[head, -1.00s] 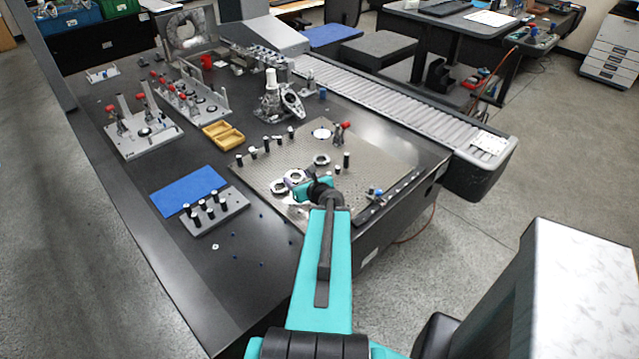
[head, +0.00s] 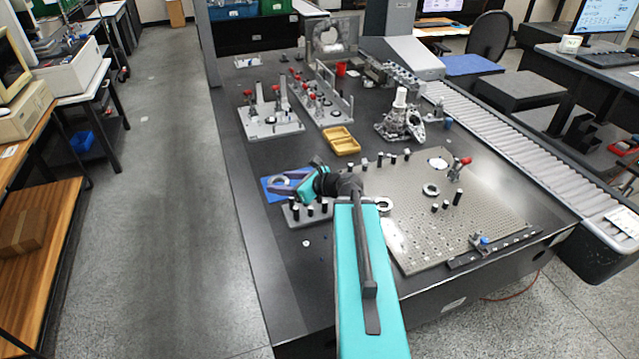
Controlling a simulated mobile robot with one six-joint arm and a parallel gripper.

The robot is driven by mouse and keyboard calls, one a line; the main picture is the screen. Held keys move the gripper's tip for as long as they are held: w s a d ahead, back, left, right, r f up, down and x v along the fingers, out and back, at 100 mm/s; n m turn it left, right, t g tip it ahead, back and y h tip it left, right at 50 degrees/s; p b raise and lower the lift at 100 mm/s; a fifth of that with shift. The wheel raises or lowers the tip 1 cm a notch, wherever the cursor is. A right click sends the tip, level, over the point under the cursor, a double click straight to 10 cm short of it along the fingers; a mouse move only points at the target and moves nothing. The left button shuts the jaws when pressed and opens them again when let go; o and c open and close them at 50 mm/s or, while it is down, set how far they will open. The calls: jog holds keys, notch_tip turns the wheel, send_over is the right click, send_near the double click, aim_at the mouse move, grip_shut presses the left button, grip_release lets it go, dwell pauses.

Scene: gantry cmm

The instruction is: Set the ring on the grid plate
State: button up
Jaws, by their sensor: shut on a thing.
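My gripper (head: 282,186) is at the left of the table, over the blue mat (head: 273,195) and behind the peg block. It is shut on a grey metal ring (head: 280,181), partly covered by the fingers. Whether the ring touches the mat I cannot tell. The perforated grid plate (head: 465,230) lies to the right of my gripper, beyond my arm. Another ring (head: 431,190) lies on the plate, and one more (head: 383,204) sits near its left edge, beside my arm. My arm hides part of the plate's left side.
A block with black pegs (head: 300,213) stands just in front of the mat. Short posts and a red-handled clamp (head: 460,166) stand on the plate. A yellow tray (head: 341,140) and fixtures lie behind. The plate's front middle is clear.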

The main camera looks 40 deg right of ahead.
jog(key=a+r+n+g+y, duration=0.2)
jog(key=a+n+y, duration=0.1)
jog(key=a, duration=1)
jog(key=w+a+r+n+g+y, duration=0.1)
jog(key=a+r+n+g+y, duration=0.1)
jog(key=a, duration=1.1)
jog(key=shift+a+r+n+g+y+b, duration=0.15)
jog(key=shift+r+n+g+y+b, duration=0.2)
jog(key=shift+n+y, duration=0.65)
